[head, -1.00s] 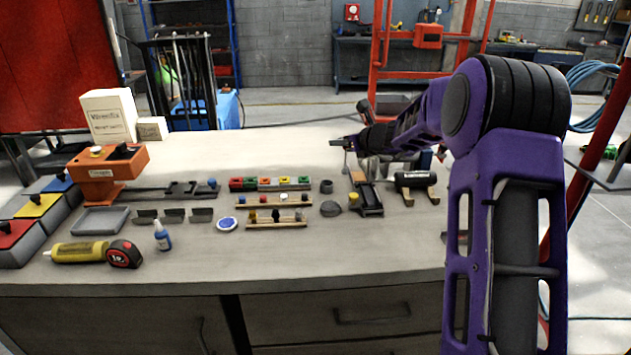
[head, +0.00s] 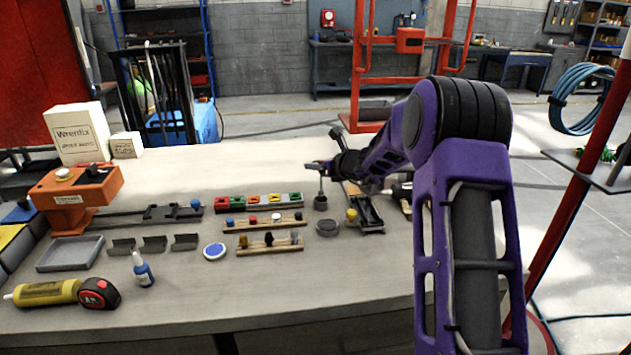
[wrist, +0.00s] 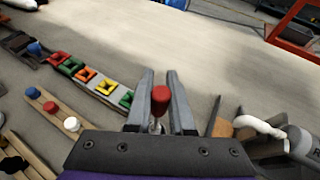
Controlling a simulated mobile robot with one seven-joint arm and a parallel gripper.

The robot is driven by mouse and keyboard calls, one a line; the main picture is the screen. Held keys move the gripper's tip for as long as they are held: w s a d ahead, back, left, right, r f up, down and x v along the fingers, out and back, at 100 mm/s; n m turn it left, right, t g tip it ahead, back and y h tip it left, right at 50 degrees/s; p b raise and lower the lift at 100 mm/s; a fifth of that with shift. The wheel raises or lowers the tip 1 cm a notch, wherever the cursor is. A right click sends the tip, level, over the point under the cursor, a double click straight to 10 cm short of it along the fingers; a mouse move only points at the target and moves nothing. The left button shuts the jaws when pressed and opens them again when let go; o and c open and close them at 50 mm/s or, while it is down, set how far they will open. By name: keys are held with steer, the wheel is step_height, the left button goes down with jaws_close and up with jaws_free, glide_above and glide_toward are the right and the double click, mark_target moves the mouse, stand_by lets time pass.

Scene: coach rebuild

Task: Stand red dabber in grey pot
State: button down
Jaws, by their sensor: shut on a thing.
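My gripper (head: 316,165) is shut on the red dabber, whose red knob (wrist: 161,97) shows between the two fingers in the wrist view. In the head view the dabber's thin stem (head: 321,184) hangs upright below the fingers, and the knob is not clear. The small dark grey pot (head: 320,203) stands on the bench directly under the gripper. The stem's lower end meets the pot's mouth in the picture; I cannot tell how deep it is or whether it touches. The pot is not visible in the wrist view.
Left of the pot are a strip of coloured blocks (head: 260,201) and two wooden racks, one with coloured knobs (head: 264,225). A round dark lid-like piece (head: 327,228) lies in front. A black tool with a yellow knob (head: 367,213) stands close right.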

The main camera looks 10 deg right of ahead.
steer(key=shift+f, duration=1.8)
steer(key=shift+f+b, duration=0.1)
steer(key=shift+b, duration=0.2)
steer(key=shift+f, duration=0.15)
steer(key=c, duration=0.8)
jaws_free()
steer(key=shift+r, duration=0.2)
steer(key=shift+s+r, duration=0.1)
steer(key=shift+r, duration=0.1)
steer(key=v, duration=1.1)
steer(key=shift+s+d, duration=0.25)
steer(key=shift+s, duration=0.05)
